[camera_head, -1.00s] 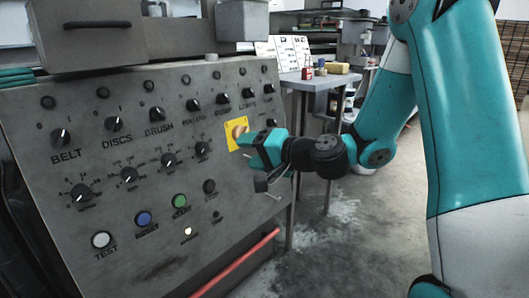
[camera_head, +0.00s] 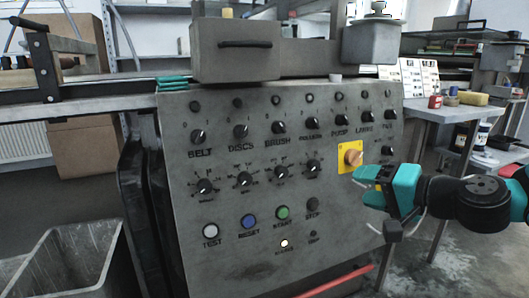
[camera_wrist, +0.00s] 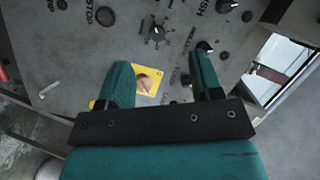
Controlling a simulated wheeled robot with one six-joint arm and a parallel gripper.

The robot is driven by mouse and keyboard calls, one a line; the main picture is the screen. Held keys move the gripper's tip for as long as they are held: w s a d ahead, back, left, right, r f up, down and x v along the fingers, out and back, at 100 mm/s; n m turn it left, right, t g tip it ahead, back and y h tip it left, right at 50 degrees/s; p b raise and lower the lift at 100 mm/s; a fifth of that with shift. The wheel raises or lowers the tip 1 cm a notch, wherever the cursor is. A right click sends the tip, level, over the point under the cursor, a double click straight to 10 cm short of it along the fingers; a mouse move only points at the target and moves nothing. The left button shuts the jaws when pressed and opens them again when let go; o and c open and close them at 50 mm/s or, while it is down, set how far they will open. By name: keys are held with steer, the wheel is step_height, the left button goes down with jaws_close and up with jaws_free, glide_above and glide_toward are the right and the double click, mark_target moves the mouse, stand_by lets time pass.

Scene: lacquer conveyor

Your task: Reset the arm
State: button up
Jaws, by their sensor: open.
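My gripper (camera_head: 376,186) is at the right side of the grey control panel (camera_head: 256,270) in the head view. Its teal fingers are just below and right of the orange rotary knob (camera_head: 353,157) on its yellow plate (camera_head: 343,160). In the wrist view my gripper (camera_wrist: 162,76) has its fingers spread, with nothing between them. The yellow plate (camera_wrist: 147,88) and part of the knob show beyond the fingers. I cannot tell whether a finger touches the panel or knob. My arm reaches in from the right edge of the head view.
A grey bin (camera_head: 68,262) stands at the lower left. A side table (camera_head: 440,110) with a red item (camera_head: 435,101) and a yellow block (camera_head: 474,99) stands at the right behind my arm. A red bar (camera_head: 335,283) runs below the panel.

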steer(key=s+a+n+g, duration=0.9)
steer(key=s+a, duration=0.2)
steer(key=s, duration=0.1)
steer(key=s+n+g+h+p, duration=0.2)
steer(key=s+n+g+h, duration=0.15)
steer(key=s, duration=0.65)
step_height(320, 180, up, 39)
steer(key=d+h+p, duration=0.1)
steer(key=p, duration=3.6)
steer(key=shift+s+d+f+p, duration=0.15)
steer(key=shift+s+f+p, duration=0.05)
steer(key=shift+s+p, duration=0.15)
steer(key=shift+n, duration=0.25)
